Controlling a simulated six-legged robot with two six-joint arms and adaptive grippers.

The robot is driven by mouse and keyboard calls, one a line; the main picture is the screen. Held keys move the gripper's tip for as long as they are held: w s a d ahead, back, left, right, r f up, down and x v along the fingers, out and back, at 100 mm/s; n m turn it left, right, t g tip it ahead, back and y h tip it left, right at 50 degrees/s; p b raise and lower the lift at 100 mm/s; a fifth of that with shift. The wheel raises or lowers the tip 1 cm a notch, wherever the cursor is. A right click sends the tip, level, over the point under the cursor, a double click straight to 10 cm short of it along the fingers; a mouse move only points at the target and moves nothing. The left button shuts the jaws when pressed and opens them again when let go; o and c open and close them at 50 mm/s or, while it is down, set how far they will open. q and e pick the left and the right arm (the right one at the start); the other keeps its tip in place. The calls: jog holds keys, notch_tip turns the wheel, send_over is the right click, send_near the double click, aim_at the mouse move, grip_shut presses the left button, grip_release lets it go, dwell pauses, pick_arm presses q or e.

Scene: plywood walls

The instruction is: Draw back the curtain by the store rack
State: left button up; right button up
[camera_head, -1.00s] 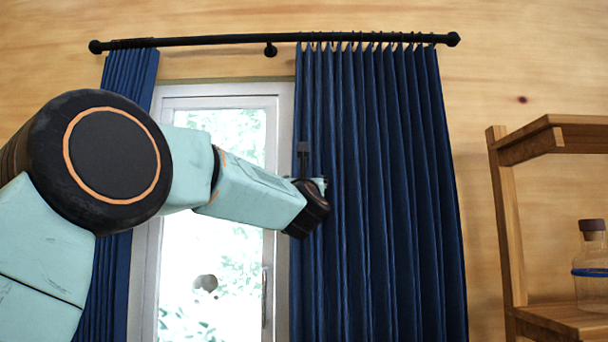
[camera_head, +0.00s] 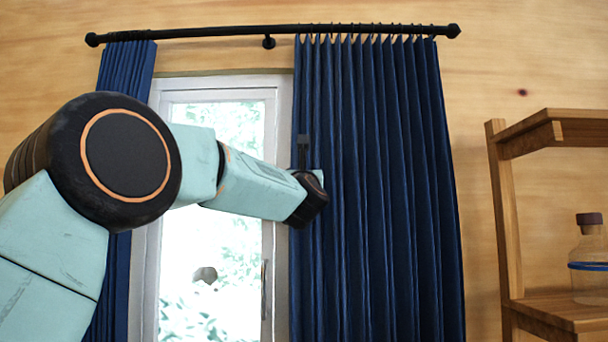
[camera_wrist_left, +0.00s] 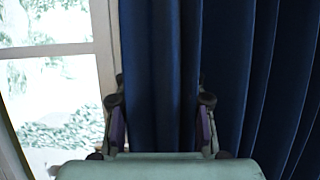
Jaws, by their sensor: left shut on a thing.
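The blue curtain by the rack (camera_head: 385,190) hangs in folds from a black rod (camera_head: 200,33), covering the wall right of the window. My left gripper (camera_wrist_left: 160,120) is shut on the left edge of this curtain. A bunched fold stands between its two fingers in the left wrist view, where the curtain (camera_wrist_left: 235,70) fills the right side. The store rack (camera_head: 507,220) is wooden and stands at the right. My right gripper is not in view.
A second blue curtain (camera_head: 125,70) hangs at the window's left side, partly behind my arm. The white-framed window (camera_head: 282,110) is uncovered between the curtains. A corked glass bottle (camera_head: 588,250) stands on the rack's lower shelf.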

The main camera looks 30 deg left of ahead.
pick_arm(q)
grip_shut()
